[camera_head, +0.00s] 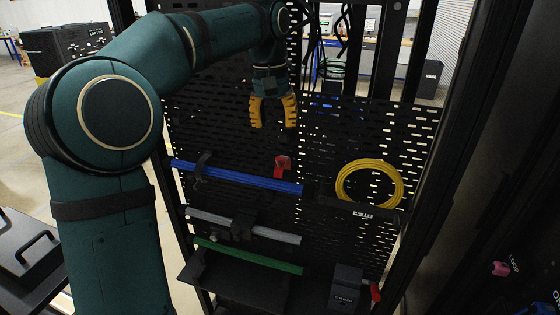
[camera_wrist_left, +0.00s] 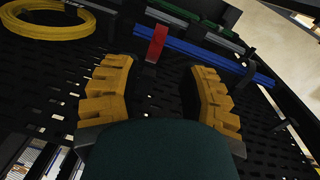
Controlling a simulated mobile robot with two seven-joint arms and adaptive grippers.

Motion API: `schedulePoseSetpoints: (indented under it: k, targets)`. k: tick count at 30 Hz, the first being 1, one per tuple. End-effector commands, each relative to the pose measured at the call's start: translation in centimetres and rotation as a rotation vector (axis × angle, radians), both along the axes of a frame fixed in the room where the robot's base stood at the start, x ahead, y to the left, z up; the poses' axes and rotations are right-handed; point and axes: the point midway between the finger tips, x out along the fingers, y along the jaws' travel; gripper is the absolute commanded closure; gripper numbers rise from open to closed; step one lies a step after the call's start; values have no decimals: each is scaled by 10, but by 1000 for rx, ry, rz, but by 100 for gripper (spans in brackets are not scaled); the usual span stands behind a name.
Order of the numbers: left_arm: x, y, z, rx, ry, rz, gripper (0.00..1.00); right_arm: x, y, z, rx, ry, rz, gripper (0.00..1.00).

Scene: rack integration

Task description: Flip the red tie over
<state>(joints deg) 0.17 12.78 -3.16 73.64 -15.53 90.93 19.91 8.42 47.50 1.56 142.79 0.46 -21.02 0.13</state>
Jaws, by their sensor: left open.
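The red tie (camera_head: 283,163) sits on the black perforated panel, just above the blue bar, in the head view. It also shows in the left wrist view (camera_wrist_left: 156,43), beyond and between the fingertips, as a red strip with a dark part at one end. My left gripper (camera_head: 274,127) has yellow fingers, is open and empty, and hangs above the tie, apart from it. Both fingers also show in the left wrist view (camera_wrist_left: 159,64). My right gripper is not in view.
A blue bar (camera_head: 240,178), a grey bar (camera_head: 265,231) and a green bar (camera_head: 255,258) cross the perforated panel (camera_head: 225,130). A yellow cable coil (camera_head: 342,185) hangs at the right. A black box (camera_head: 346,285) is lower right. Dark rack posts stand on both sides.

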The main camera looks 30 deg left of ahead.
Motion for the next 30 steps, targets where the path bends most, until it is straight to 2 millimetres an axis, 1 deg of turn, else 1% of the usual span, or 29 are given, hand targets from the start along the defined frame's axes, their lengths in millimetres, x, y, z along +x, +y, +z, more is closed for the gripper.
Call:
schedulePoseSetpoints:
  k: [1, 6, 12, 15, 21, 29, 30]
  targets:
    - [0, 0, -13, 0, 3, 1, 58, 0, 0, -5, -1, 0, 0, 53]
    - [0, -3, -46, 0, 3, 0, 58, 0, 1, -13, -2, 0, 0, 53]
    - [1, -5, -80, -1, 2, 0, 58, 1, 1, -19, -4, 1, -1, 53]
    - [2, -6, -91, 0, 1, 0, 58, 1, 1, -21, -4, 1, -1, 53]
    - [3, -7, -102, 0, 0, -1, 58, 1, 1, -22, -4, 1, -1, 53]
    - [3, -7, -102, -1, 0, -1, 58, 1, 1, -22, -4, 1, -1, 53]
    - [3, -7, -102, -1, 0, -1, 62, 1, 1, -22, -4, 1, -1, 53]
